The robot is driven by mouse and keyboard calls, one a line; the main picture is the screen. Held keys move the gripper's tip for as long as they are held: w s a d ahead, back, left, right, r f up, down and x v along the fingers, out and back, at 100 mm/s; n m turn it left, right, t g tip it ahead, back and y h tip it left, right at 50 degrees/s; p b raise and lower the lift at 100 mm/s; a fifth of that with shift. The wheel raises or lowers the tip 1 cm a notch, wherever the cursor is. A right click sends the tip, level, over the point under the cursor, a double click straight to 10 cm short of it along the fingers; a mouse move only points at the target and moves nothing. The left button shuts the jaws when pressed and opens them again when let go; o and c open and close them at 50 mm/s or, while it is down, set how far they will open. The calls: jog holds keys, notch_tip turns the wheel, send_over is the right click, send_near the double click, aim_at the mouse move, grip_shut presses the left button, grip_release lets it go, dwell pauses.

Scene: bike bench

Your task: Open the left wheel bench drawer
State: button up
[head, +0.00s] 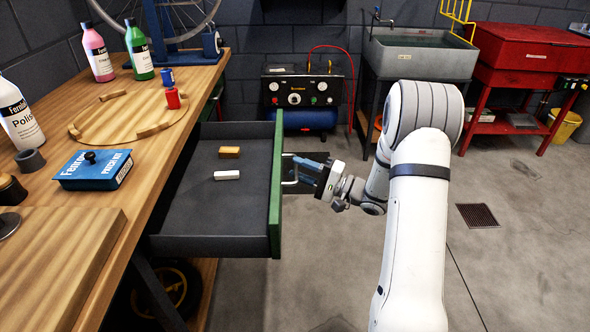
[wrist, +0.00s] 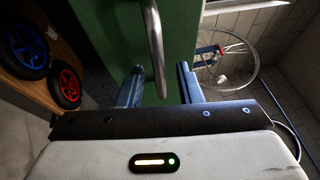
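The wheel bench drawer (head: 190,211) stands pulled out from under the wooden bench. Its inside is grey and its front (head: 277,190) is green. My gripper (head: 305,170) is at the outer side of the green front, by the metal handle (head: 290,180). In the wrist view the handle bar (wrist: 156,45) runs between the two fingers of my gripper (wrist: 160,88), with a visible gap on each side. The fingers are apart and do not appear to clamp it.
The wooden bench top (head: 60,185) holds bottles, a blue box (head: 95,170) and a curved wooden ring (head: 150,128). The floor right of the drawer is clear.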

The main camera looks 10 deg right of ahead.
jog(key=shift+s+d, duration=0.1)
jog(key=p+v, duration=0.1)
jog(key=v, duration=0.6)
jog(key=shift+d, duration=0.3)
